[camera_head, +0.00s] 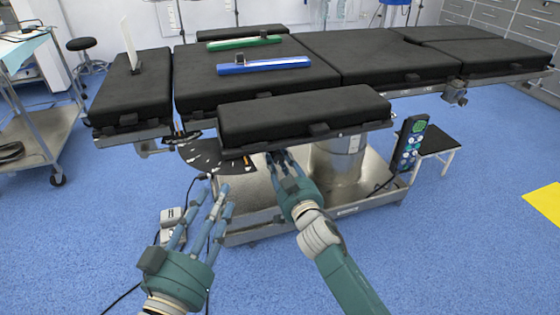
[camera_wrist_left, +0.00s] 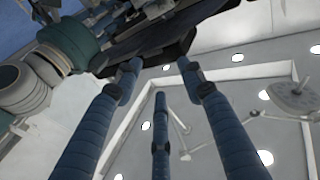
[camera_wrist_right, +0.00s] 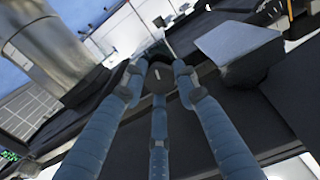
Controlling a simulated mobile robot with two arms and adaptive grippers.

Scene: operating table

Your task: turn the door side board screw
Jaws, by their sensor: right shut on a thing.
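The side board (camera_head: 305,115) is a black padded board along the near side of the operating table. My right gripper (camera_head: 282,160) reaches up under its lower edge, and the board hides the screw in the head view. In the right wrist view a dark round screw knob (camera_wrist_right: 159,74) with a pale mark sits between the fingertips of my right gripper (camera_wrist_right: 160,78), which is shut on it. My left gripper (camera_head: 214,200) is open and empty, low in front of the table at the left. Its spread fingers (camera_wrist_left: 157,78) also show in the left wrist view.
A dark fan-shaped plate (camera_head: 215,158) hangs under the table's near left. Blue (camera_head: 264,65) and green (camera_head: 244,42) bars lie on the padding. A hand control (camera_head: 409,143) hangs right of my right arm. A metal trolley (camera_head: 45,145) stands at the far left.

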